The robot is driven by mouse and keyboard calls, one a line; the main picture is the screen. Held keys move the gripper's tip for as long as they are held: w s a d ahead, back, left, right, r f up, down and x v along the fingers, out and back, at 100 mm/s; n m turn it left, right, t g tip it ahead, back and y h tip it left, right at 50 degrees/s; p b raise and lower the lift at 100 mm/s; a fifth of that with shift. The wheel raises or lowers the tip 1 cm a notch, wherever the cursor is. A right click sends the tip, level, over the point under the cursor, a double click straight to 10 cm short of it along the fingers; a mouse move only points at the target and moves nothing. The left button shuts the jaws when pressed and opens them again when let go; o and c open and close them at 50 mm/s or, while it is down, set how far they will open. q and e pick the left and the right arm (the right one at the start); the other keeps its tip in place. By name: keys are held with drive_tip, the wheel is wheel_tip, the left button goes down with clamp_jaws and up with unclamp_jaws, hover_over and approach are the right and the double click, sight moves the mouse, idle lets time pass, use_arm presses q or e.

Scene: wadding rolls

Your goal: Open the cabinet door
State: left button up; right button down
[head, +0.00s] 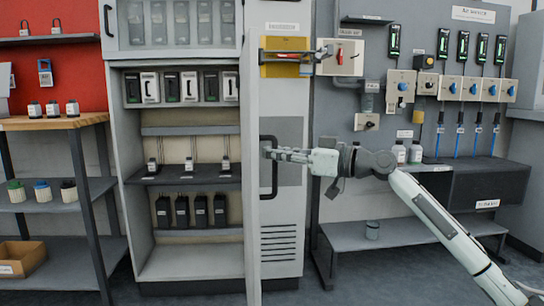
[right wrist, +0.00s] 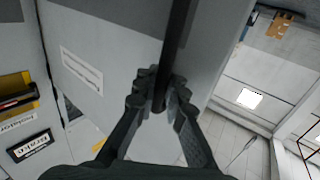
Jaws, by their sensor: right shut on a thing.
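The cabinet (head: 190,130) stands left of centre with its shelves exposed. Its pale door (head: 251,220) appears swung out toward me, seen nearly edge-on at the cabinet's right side. A dark vertical bar handle (head: 275,180) sticks out to the right of the door. My right gripper (head: 271,153) reaches in from the right and is shut on this handle. In the right wrist view, the dark handle (right wrist: 175,40) runs between my right fingertips (right wrist: 160,92), with the grey door surface behind. My left gripper is not in view.
A grey vented panel (head: 282,243) stands right behind the handle. A yellow and red unit (head: 285,58) with a lever sits above. A wooden-topped bench (head: 50,123) stands left, and a dark counter (head: 490,180) with bottles stands right. Open floor lies in front.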

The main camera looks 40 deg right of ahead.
drive_tip(key=shift+a+f, duration=0.2)
drive_tip(key=shift+a, duration=0.1)
drive_tip(key=c, duration=1.7)
unclamp_jaws()
drive_tip(key=shift+s+r, duration=0.15)
drive_tip(key=shift+o, duration=0.6)
drive_tip(key=shift+d, duration=0.15)
drive_tip(key=v, duration=1.2)
